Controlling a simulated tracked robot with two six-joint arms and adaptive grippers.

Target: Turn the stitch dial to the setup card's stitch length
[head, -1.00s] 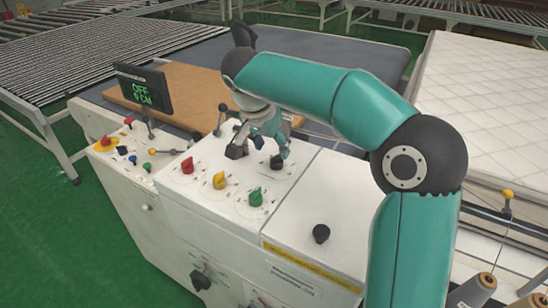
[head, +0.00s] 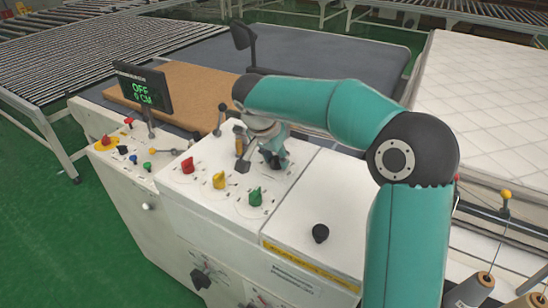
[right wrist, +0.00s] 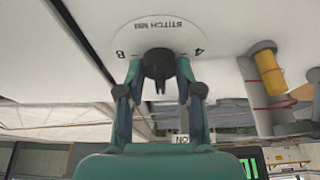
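The stitch dial (right wrist: 159,63) is a black knob on a round white scale marked STITCH MM, with 4 and 8 readable, upside down in the right wrist view. Its narrow pointer end faces down in that picture. My right gripper (right wrist: 159,68) has one finger on each side of the knob, with what looks like a slim gap. In the head view my right gripper (head: 272,158) is over the panel's back right and largely hides the dial. No setup card can be made out. My left gripper is not in view.
Red (head: 187,166), yellow (head: 219,180) and green (head: 256,197) knobs stand on the same panel. A black knob (head: 320,233) is on the right cover. The display (head: 142,87) reads OFF and a centimetre value. An upright lever (head: 220,118) stands close left of my gripper.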

